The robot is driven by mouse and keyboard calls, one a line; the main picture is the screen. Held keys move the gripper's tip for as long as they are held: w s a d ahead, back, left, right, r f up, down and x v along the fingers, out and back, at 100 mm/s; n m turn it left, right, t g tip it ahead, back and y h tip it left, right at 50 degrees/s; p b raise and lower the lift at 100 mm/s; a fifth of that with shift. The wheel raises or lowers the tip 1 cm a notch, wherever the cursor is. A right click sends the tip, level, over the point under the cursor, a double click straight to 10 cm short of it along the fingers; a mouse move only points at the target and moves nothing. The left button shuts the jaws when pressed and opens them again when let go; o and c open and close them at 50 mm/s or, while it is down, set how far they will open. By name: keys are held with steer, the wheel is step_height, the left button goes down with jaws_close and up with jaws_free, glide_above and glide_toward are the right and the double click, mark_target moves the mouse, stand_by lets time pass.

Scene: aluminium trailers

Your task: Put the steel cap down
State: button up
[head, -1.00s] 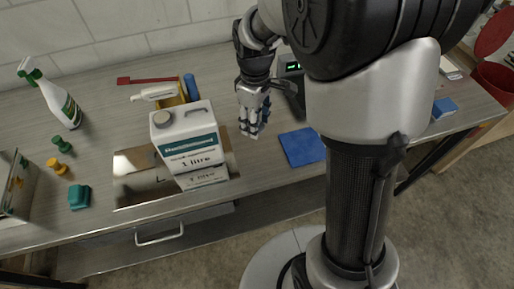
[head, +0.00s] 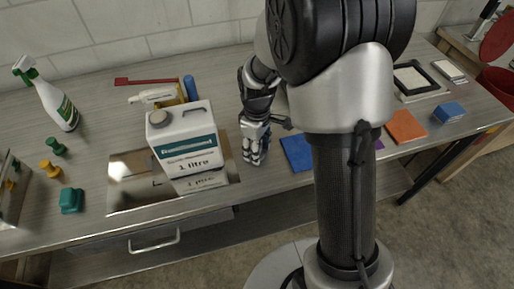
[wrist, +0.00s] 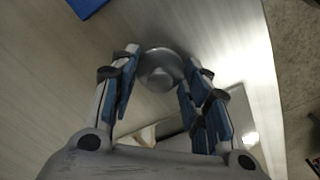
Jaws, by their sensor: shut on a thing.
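The steel cap (wrist: 160,68) shows in the wrist view as a round, shiny grey piece between the fingertips of my gripper (wrist: 158,80). My gripper is shut on it. In the head view my gripper (head: 255,158) points down, low over the bench between the white jug and the blue square. The cap cannot be made out there, hidden by the fingers. I cannot tell whether the cap touches the bench top.
A white 1 litre jug (head: 185,139) stands on a mirror-like plate (head: 125,190) left of my gripper. A blue square (head: 298,152) lies close on the right. A spray bottle (head: 55,103) and small green and yellow pieces are farther left. Bare bench (head: 262,182) lies in front.

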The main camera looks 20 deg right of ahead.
steer(key=shift+f, duration=0.1)
steer(key=o, duration=0.4)
steer(key=shift+f, duration=0.1)
steer(key=o, duration=0.5)
step_height(320, 180, up, 13)
steer(key=p, duration=0.4)
steer(key=s+r+m+t, duration=0.2)
steer(key=s+r+m, duration=0.2)
steer(key=s, duration=0.6)
steer(key=s+r+m+t, duration=0.2)
steer(key=s+r+m, duration=0.3)
steer(key=s+r, duration=0.3)
steer(key=s, duration=0.3)
steer(key=shift+s+r+t, duration=0.2)
steer(key=shift+r+t, duration=0.05)
steer(key=shift+t, duration=0.05)
